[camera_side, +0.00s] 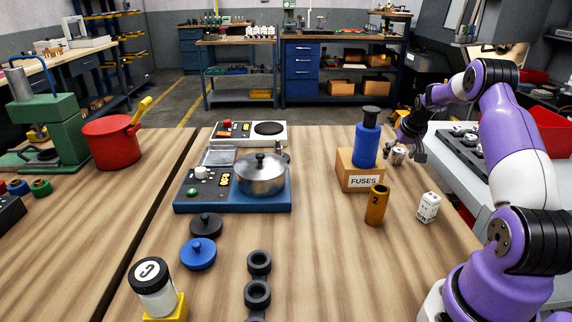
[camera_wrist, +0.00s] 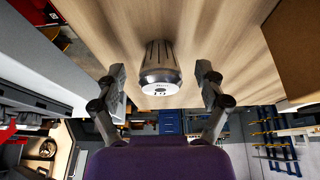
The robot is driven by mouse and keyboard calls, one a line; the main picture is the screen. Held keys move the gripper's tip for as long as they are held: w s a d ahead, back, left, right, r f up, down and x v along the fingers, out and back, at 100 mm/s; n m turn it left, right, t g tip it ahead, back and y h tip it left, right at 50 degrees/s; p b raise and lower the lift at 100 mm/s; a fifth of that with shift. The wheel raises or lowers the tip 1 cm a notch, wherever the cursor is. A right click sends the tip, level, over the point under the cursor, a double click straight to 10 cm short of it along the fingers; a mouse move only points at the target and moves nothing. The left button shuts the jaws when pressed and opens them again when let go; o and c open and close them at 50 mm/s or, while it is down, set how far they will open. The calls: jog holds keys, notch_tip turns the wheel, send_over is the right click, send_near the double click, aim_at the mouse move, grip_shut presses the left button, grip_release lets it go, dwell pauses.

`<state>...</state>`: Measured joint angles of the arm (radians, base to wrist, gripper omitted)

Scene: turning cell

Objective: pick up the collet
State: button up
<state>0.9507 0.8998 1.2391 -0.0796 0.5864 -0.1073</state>
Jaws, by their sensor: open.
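The collet (camera_wrist: 160,64) is a small silver slotted cylinder with a rounded, marked end. It lies on the wooden table top in the wrist view, centred between the two fingers. In the side view the collet (camera_side: 397,156) is small and partly covered by my fingers, to the right of the FUSES box. My gripper (camera_side: 407,154) is low over the table there. In the wrist view my gripper (camera_wrist: 160,72) is open, with a finger on each side of the collet and a visible gap to both.
The cardboard FUSES box (camera_side: 360,176) with a blue bottle (camera_side: 366,145) on it stands close left of my gripper. A brown cylinder (camera_side: 377,205) and a white box (camera_side: 428,207) stand nearer the camera. A grey bench with a dark tray (camera_side: 462,150) lies to the right.

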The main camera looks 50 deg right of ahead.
grip_shut()
